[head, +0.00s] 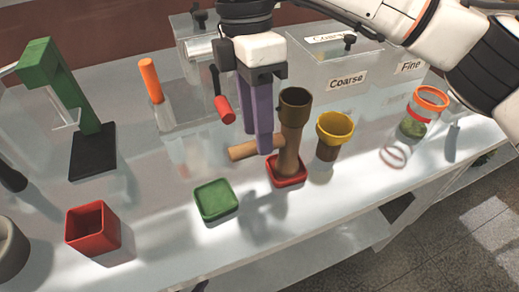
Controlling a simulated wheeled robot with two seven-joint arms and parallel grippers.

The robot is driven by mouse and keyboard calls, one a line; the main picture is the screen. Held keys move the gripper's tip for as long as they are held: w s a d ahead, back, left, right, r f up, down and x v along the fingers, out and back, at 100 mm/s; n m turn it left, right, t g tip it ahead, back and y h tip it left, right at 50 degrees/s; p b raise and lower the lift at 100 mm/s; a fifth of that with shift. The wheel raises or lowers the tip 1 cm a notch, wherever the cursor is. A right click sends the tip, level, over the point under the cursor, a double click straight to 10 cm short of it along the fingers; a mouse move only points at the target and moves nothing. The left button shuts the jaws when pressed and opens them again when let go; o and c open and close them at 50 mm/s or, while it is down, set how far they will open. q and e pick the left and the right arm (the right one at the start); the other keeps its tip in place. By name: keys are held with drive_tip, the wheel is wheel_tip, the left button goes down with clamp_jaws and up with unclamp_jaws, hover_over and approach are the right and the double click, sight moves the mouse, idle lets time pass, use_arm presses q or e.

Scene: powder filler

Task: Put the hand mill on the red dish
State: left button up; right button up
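The hand mill is a brown upright body with a dark olive cup on top and a brown side handle (241,152) pointing left. The mill (290,140) appears to stand upright in the red dish (299,178), whose rim shows around its base. My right gripper (257,143) comes down from above at the mill's left. Its two purple fingers are apart, one in front of the handle and one behind it. The finger behind shows a small gap to the handle, so the gripper looks open. My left gripper is not in view.
A green dish (215,200) lies left of the red dish. A yellow funnel cup (335,130) stands close right of the mill. Also here are a red square cup (92,228), a green stand (66,90) and clear bins marked Coarse (347,80) and Fine. The front edge is close.

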drive_tip(key=r, duration=0.4)
drive_tip(key=shift+w+a, duration=0.1)
drive_tip(key=shift+w, duration=0.25)
